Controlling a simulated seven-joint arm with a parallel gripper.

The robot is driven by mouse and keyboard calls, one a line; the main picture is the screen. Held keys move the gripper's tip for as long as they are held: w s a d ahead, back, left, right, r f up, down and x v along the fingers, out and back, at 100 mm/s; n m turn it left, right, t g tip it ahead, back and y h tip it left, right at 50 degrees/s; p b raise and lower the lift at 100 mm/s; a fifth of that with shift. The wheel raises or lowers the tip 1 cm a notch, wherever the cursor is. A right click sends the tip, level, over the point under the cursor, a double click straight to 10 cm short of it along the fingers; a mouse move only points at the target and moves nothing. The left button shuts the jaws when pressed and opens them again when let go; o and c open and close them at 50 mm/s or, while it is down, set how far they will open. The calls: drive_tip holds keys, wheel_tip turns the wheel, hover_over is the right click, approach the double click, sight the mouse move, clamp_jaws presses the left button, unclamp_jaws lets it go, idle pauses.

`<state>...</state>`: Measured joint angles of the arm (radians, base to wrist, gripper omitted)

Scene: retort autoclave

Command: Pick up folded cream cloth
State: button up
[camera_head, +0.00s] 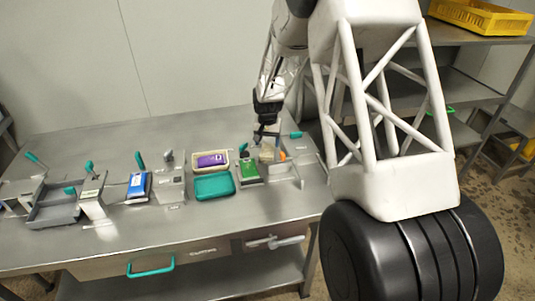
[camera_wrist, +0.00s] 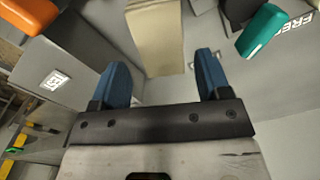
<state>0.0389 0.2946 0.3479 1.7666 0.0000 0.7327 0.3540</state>
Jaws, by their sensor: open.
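The folded cream cloth (camera_wrist: 155,36) shows in the wrist view as a pale upright slab at the top centre, just beyond my fingertips. In the head view a cream patch (camera_head: 267,153) that looks like it sits below my gripper, partly hidden by it. My gripper (camera_wrist: 160,74) is open, with its two blue fingers apart and nothing between them. The cloth lines up with the gap between the fingers. In the head view my gripper (camera_head: 266,133) hangs over the right part of the steel table.
An orange thing (camera_wrist: 30,14) and a teal handle (camera_wrist: 261,29) flank the cloth in the wrist view. On the steel table (camera_head: 240,234), a green packet (camera_head: 249,171), teal tray (camera_head: 214,186) and cream tray with a purple packet (camera_head: 212,160) stand left of my gripper.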

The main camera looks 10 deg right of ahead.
sight(267, 150)
drive_tip(key=shift+f, duration=0.1)
drive_tip(key=shift+w+f, duration=0.1)
drive_tip(key=shift+f, duration=2.45)
drive_tip(key=c, duration=0.8)
drive_tip(key=shift+o, duration=0.2)
drive_tip(key=shift+r, duration=0.1)
drive_tip(key=shift+r, duration=4.95)
